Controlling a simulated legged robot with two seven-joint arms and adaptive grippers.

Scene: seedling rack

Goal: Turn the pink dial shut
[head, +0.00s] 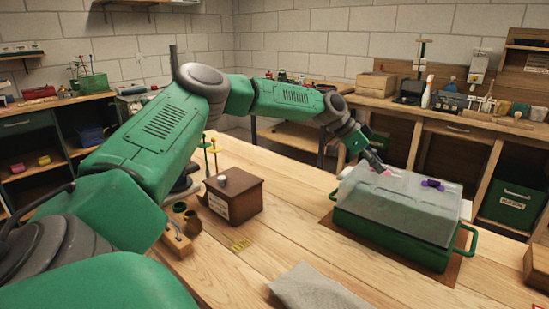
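The pink dial (387,172) sits on top of the clear lid (400,205) of a green seedling box, near its far left side. It is small and partly hidden by my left gripper (378,167). My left gripper reaches down from the upper left, with its fingertips at or just above the dial. I cannot tell whether they touch it or how far apart they are. A purple dial (432,184) sits on the same lid, to the right of the pink one. My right gripper is not in view.
The green box (390,240) stands on a brown mat (458,268) on the wooden table. A brown wooden box (235,195), small pots and a grey cloth (312,288) are to its left. Bare tabletop lies between them. Cluttered benches line the walls.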

